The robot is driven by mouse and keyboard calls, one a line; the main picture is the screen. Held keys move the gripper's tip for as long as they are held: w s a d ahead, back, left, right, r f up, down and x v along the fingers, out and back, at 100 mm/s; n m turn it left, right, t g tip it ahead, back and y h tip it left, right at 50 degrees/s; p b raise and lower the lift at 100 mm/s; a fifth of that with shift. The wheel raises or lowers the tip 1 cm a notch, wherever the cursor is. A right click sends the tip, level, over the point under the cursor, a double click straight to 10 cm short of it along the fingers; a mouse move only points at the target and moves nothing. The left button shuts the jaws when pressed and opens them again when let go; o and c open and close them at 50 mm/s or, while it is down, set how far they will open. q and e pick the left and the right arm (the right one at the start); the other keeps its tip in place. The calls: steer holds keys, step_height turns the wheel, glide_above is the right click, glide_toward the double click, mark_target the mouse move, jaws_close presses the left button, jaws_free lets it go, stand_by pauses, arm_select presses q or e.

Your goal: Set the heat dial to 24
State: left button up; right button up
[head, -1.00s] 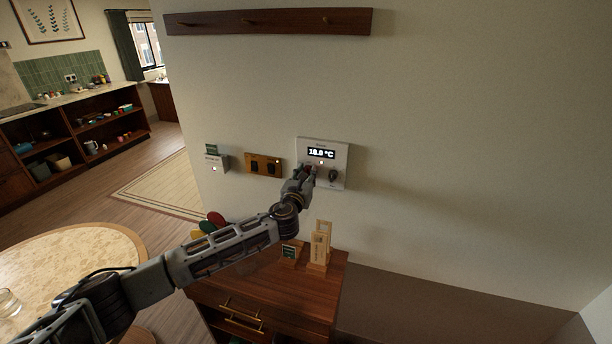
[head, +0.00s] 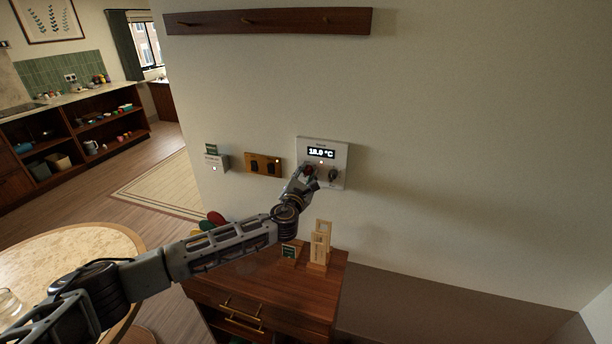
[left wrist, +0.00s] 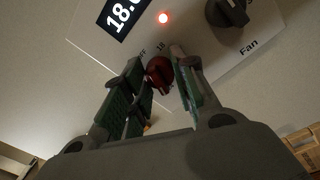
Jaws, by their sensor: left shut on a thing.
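The white thermostat panel (head: 340,160) is on the wall. Its display (head: 321,153) reads 18.0 °C; it also shows tilted in the left wrist view (left wrist: 120,14). The red heat dial (left wrist: 158,72) is between the fingers of my left gripper (left wrist: 160,75), with marks "OFF" and "18" beside it. My left gripper also shows in the head view (head: 308,174), at the panel's lower left, shut on the red dial. The fingers hide part of the dial and its scale. My right gripper is not in view.
A black fan knob (head: 333,175) is close to the right of the dial. A wooden switch plate (head: 263,165) and a small white box (head: 216,162) are on the wall to the left. A wooden cabinet (head: 300,285) with small stands on top is below.

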arm_select(q)
steer(key=shift+f, duration=0.2)
steer(key=o, duration=1.1)
steer(key=shift+r, duration=0.1)
steer(key=shift+c, duration=0.2)
steer(key=shift+s, duration=0.1)
steer(key=v, duration=1.1)
steer(key=shift+s, duration=0.4)
